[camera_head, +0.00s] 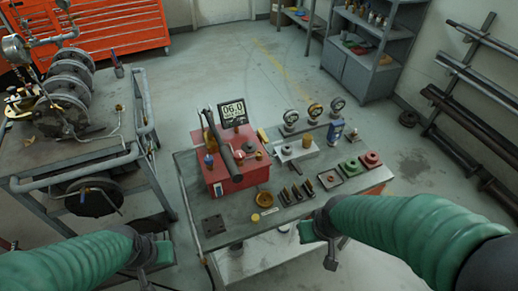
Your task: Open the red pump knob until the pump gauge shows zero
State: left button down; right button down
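The red box-shaped pump (222,176) stands on the left part of the metal worktable (218,236), with a dark cylinder lying tilted across its top. Small fittings sit on the pump's right top side, but I cannot tell which is the red knob. My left gripper (146,272) is at the lower left, in front of the table and away from the pump. My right gripper (328,252) is near the table's front edge, also away from the pump. Their finger openings are not clear.
Round dial gauges (315,111), a blue-and-white can (335,131) and red and green flanged parts (350,167) stand on the table. A cart with a machine (70,85) stands at left. Shelves (362,62) stand behind.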

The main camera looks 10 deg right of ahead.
aim_at(238, 154)
jog(key=i, duration=0.1)
jog(key=k+j, duration=0.1)
jog(key=j, duration=0.25)
jog(key=j+z, duration=0.1)
jog(key=j, duration=0.25)
jog(key=k+j+z, duration=0.1)
jog(key=j, duration=0.25)
jog(key=k+j, duration=0.15)
jog(key=j, duration=0.15)
